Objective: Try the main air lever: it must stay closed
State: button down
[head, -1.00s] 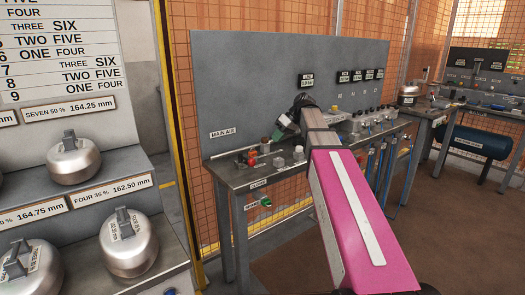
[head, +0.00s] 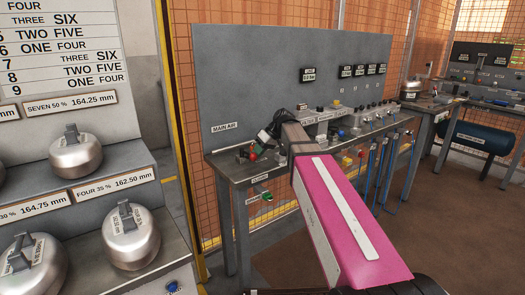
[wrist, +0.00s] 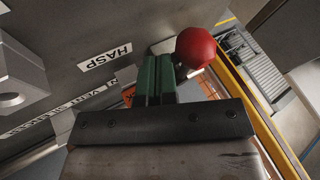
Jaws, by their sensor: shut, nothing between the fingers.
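The main air lever shows as a red ball knob (head: 253,155) at the left end of the bench, below the "MAIN AIR" label (head: 225,127). In the wrist view the red ball (wrist: 196,52) stands just right of my fingertips. My gripper (head: 264,139) has green fingers and is over the bench's left end. In the wrist view my gripper (wrist: 154,68) has its fingers together with nothing between them. I cannot tell whether they touch the ball or its stem. The lever's shaft and pivot are mostly hidden.
A grey back panel (head: 250,70) rises behind the bench. Small fittings and blue hoses (head: 378,165) are to the right. Signs and a green tag (head: 267,196) hang at the bench's front edge. A rack with metal canisters (head: 132,237) stands at left. The floor at right is clear.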

dwell(0.3)
jog(key=shift+s+a, duration=0.5)
jog(key=shift+s, duration=0.3)
